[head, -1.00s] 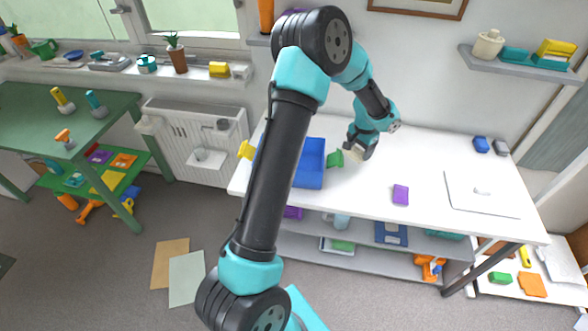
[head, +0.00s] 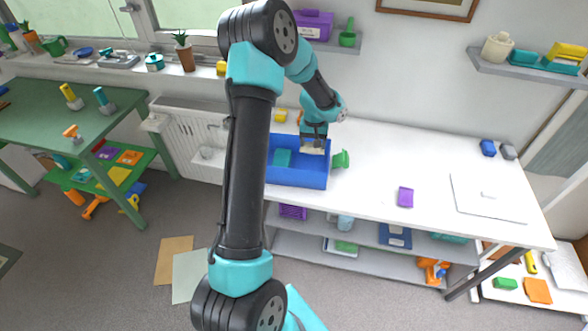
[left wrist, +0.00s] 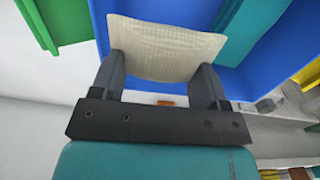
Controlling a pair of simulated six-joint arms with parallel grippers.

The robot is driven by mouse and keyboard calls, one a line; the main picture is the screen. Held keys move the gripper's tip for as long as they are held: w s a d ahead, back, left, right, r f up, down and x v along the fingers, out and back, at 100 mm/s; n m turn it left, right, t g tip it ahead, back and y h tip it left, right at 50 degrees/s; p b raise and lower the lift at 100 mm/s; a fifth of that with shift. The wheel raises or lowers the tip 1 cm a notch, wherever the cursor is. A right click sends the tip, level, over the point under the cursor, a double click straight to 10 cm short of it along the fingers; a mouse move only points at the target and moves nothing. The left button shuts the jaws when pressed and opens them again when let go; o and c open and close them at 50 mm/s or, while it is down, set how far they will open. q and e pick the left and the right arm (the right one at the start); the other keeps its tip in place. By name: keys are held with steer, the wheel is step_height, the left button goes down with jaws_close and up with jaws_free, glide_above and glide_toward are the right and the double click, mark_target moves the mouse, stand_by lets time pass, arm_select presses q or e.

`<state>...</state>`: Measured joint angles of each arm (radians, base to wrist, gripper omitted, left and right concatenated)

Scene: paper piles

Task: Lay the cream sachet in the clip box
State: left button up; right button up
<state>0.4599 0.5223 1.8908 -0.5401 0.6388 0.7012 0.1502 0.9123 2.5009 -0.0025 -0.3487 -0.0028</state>
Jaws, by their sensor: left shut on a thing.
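My left gripper (head: 315,139) is shut on the cream sachet (head: 313,148), a pale, wrinkled flat packet. It is over the far right part of an open blue box (head: 297,179) on the white table; I take this for the clip box. In the left wrist view the sachet (left wrist: 165,48) spans between the two fingers (left wrist: 158,78), with blue box walls (left wrist: 300,40) behind it. I cannot tell whether the sachet touches the box. A teal block (head: 283,158) lies inside the box, to the left. My right gripper is out of view.
A green scoop-like thing (head: 341,159) stands just right of the box. A purple block (head: 405,197), a white board (head: 487,205) and a blue block (head: 488,147) lie further right. The table (head: 375,165) between is clear. A yellow thing (head: 281,116) is behind the box.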

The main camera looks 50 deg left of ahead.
arm_select(q)
glide_above(311, 167)
steer(key=shift+w+f, duration=0.1)
steer(key=shift+f, duration=3.05)
steer(key=shift+f, duration=1.85)
steer(key=shift+f, duration=0.15)
steer(key=o, duration=0.9)
step_height(311, 167, up, 12)
steer(key=shift+r, duration=0.15)
